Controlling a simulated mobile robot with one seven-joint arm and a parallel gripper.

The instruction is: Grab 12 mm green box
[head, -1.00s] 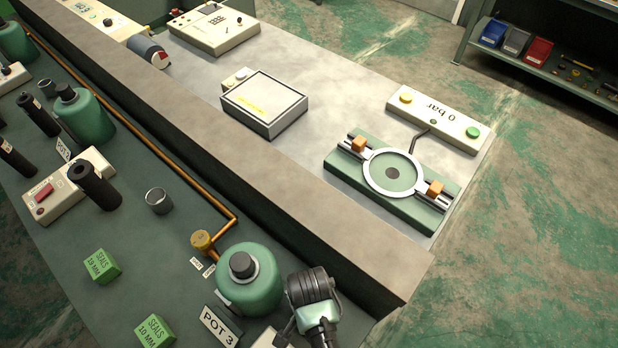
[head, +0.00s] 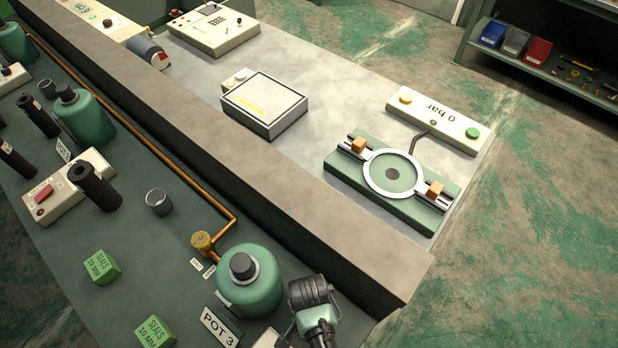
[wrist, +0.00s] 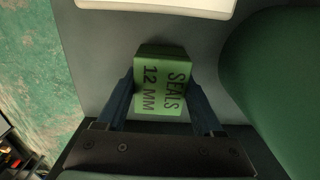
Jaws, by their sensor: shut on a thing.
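The 12 mm green box (wrist: 163,85), marked "SEALS 12 MM", is between the two dark blue fingers of my gripper (wrist: 161,79) in the wrist view. The fingers are shut on its two sides. Whether the box still rests on the dark bench top cannot be told. In the head view I cannot make out this box or my fingers. Two other green seal boxes stand on the bench there: one marked 10 MM (head: 155,332) at the bottom, and another (head: 101,267) farther left with a number hard to read.
A green pot (head: 249,284) with a black cap stands behind the POT 3 sign (head: 219,326). A copper pipe (head: 150,145) runs along the bench beside a raised grey ledge (head: 200,120). A small metal cup (head: 159,202) stands left of the pot.

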